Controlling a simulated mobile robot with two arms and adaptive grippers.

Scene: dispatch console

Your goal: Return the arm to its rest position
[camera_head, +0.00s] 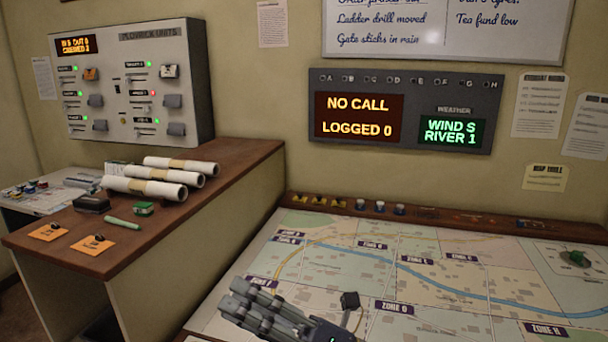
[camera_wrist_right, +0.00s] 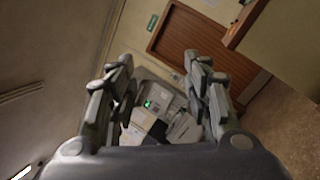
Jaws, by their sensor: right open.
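My right gripper (camera_head: 292,298) shows at the bottom of the head view, in front of the near left part of the map table (camera_head: 350,260). Its dark grey fingers are spread, with nothing seen between them. In the right wrist view its two fingers (camera_wrist_right: 158,85) stand apart on either side of the picture. Grey and white shapes with a small green light lie beyond them, too unclear to name. My left gripper is in neither view.
A brown-topped counter (camera_head: 235,153) at left bears rolled papers (camera_head: 165,172), orange tags and small items. A display panel (camera_head: 405,112) and a unit board (camera_head: 135,85) are on the wall. Small pieces (camera_head: 362,205) line the map's back ledge. The wrist view shows a brown door (camera_wrist_right: 195,45).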

